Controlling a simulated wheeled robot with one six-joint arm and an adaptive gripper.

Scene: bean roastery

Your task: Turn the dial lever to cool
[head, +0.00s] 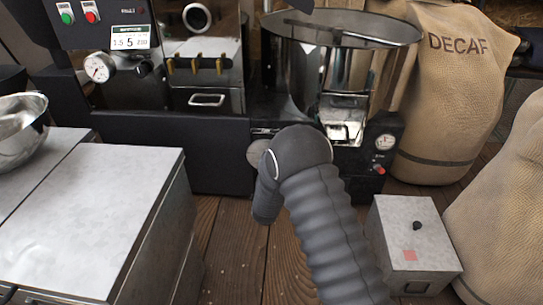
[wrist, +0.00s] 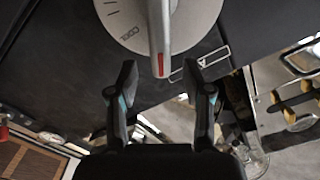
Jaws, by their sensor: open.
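The dial (wrist: 124,22) is a round pale grey plate on a dark panel, at the top of the wrist view. Its lever (wrist: 160,28) is a grey bar with a red mark near its end, pointing down in that picture. The word COOL is printed on the plate just left of the lever, with tick marks further left. My gripper (wrist: 160,82) is open, one finger on each side below the lever's end, with a visible gap and no clear contact. In the head view the dial (head: 257,150) is partly hidden behind my arm, and the gripper is hidden too.
The roaster's round drum (head: 345,28) stands above right of the dial. A grey box (head: 410,232) with a black knob sits on the floor at right. A metal-topped cabinet (head: 90,215) stands left. A DECAF sack (head: 450,90) is behind right. Wooden floor is open between.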

